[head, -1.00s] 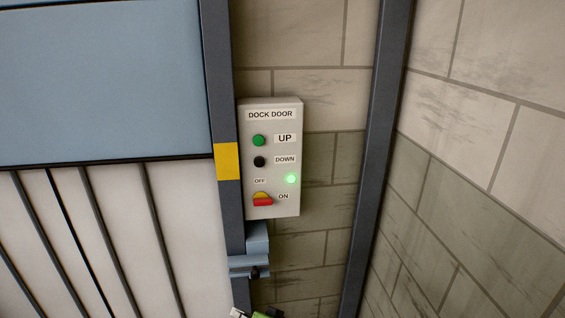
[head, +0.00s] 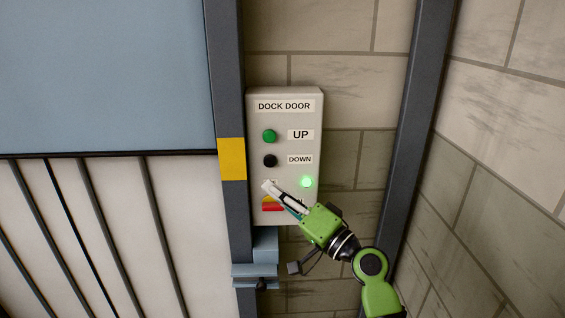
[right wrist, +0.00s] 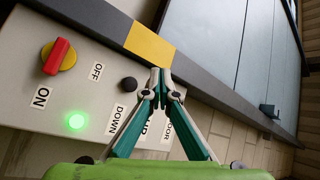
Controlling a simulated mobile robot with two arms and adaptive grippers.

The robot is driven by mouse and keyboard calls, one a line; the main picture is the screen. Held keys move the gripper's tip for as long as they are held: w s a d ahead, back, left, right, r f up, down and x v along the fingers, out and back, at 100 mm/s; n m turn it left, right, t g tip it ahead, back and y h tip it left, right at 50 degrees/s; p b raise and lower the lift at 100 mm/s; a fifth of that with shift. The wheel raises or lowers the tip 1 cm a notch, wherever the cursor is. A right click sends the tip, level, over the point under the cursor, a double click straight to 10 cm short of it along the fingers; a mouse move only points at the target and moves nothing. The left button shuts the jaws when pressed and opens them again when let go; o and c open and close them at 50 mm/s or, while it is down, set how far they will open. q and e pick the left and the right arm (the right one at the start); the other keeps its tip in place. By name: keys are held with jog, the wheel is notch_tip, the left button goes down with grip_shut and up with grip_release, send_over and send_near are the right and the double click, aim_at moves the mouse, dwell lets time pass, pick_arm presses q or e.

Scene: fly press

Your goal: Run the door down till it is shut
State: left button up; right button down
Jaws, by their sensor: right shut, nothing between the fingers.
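The blue dock door (head: 110,75) fills the upper left of the head view. Its dark lower edge hangs above a pale, striped area. The grey control box (head: 308,112) has a green UP button (head: 269,136), a black DOWN button (head: 270,161) and a lit green lamp (head: 306,182). My right gripper (head: 267,187) is shut and empty, in front of the box just below DOWN in the head view. In the right wrist view its tips (right wrist: 158,80) show beside the black DOWN button (right wrist: 128,84); contact is not visible. My left gripper is out of view.
The red switch on yellow (right wrist: 57,57) sits below DOWN, partly behind my gripper in the head view. A dark post with a yellow band (head: 231,159) stands left of the box. A blue bracket (head: 256,270) juts out below it. Block wall is at right.

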aim_at(270, 161)
pick_arm(q)
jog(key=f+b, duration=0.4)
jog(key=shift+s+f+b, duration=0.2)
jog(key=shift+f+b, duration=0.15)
jog(key=shift+b, duration=0.05)
pick_arm(e)
jog(key=w, duration=0.8)
jog(key=shift+w, duration=0.3)
jog(key=shift+a+r, duration=0.1)
jog(key=shift+r, duration=0.05)
dwell(0.6)
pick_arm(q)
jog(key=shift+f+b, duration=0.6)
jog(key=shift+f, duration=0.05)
pick_arm(e)
jog(key=shift+w, duration=0.4)
